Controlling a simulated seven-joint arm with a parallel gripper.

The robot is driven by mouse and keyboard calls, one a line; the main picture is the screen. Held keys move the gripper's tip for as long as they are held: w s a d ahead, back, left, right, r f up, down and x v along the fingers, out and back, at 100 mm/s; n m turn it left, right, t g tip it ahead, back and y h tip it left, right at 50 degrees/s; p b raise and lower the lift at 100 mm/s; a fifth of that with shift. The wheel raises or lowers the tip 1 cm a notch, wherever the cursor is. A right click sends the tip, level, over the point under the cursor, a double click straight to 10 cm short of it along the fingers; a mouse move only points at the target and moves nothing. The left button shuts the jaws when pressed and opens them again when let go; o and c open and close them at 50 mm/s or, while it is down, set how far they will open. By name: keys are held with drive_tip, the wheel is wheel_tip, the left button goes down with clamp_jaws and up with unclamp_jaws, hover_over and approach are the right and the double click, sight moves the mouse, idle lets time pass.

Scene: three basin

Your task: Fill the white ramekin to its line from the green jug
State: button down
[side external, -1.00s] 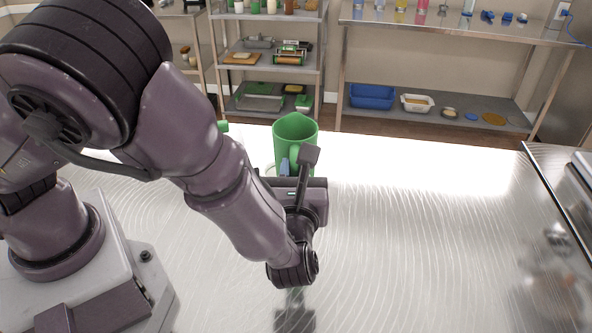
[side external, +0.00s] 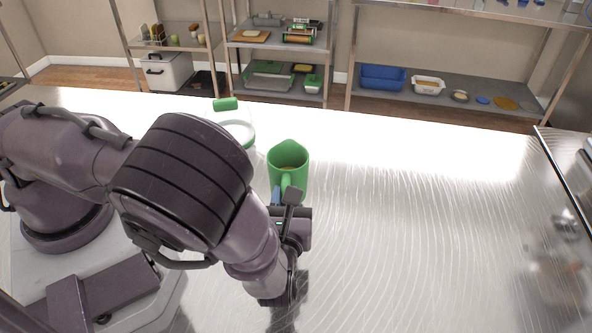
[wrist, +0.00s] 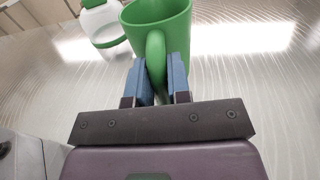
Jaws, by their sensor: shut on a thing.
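The green jug (side external: 300,174) is upright in front of my gripper (side external: 283,194), with its open top showing and something brownish inside. In the wrist view the jug (wrist: 178,30) fills the top middle, and the two blue fingers of my gripper (wrist: 158,68) are shut on its handle from both sides. The jug's base is hidden, so I cannot tell whether it touches the table. I cannot make out a white ramekin or its line in either current view.
A whitish container with a green rim and green top part (side external: 235,130) stands on the table behind and left of the jug; my arm partly hides that side. Shelves with a blue bin (side external: 383,78) stand behind.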

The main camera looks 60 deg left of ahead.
sight(284, 181)
drive_tip(key=shift+s+f, duration=0.2)
drive_tip(key=shift+f, duration=0.3)
drive_tip(key=shift+w+a+r+g+h, duration=0.3)
drive_tip(key=shift+r+g+h, duration=0.1)
drive_tip(key=shift+r, duration=0.25)
drive_tip(key=shift+w+a+r+g+h, duration=0.15)
drive_tip(key=shift+a+r+g+h, duration=0.2)
drive_tip(key=shift+r, duration=0.25)
drive_tip(key=shift+d, duration=0.1)
drive_tip(key=shift+w+a+r+g+h, duration=0.35)
drive_tip(key=shift+w+a+g+h, duration=0.2)
drive_tip(key=shift+a+h, duration=0.2)
